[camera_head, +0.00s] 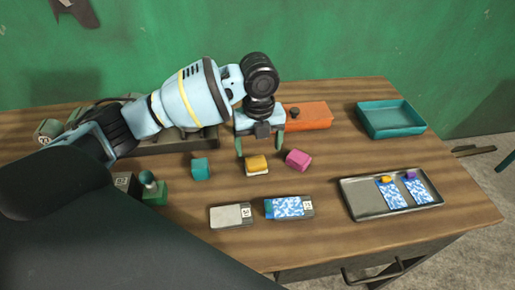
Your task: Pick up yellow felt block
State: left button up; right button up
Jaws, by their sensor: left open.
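The yellow felt block (257,162) sits on the wooden table, yellow on top with a pale lower layer. My left gripper (259,147) is open and points down just behind and above the block. Its two green fingers are spread to either side, and nothing is between them. I cannot tell the exact height of the fingertips over the block. My right gripper is not in view.
A pink block (298,159) is close on the right and a teal block (200,169) on the left. A metal tray (362,206) holds patterned cards with small pieces. A teal bin (391,118) and an orange object (309,116) stand behind.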

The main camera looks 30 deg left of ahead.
aim_at(256, 161)
pick_arm(q)
jog(key=shift+w+a+r, duration=0.1)
jog(key=shift+w+a, duration=0.1)
jog(key=shift+w, duration=0.05)
jog(key=shift+s, duration=0.15)
jog(key=shift+s+f, duration=0.1)
jog(key=shift+f, duration=1.35)
jog(key=f, duration=0.4)
jog(key=shift+a+f, duration=0.3)
jog(key=shift+f, duration=0.1)
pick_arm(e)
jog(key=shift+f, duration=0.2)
pick_arm(q)
jog(key=c, duration=1.1)
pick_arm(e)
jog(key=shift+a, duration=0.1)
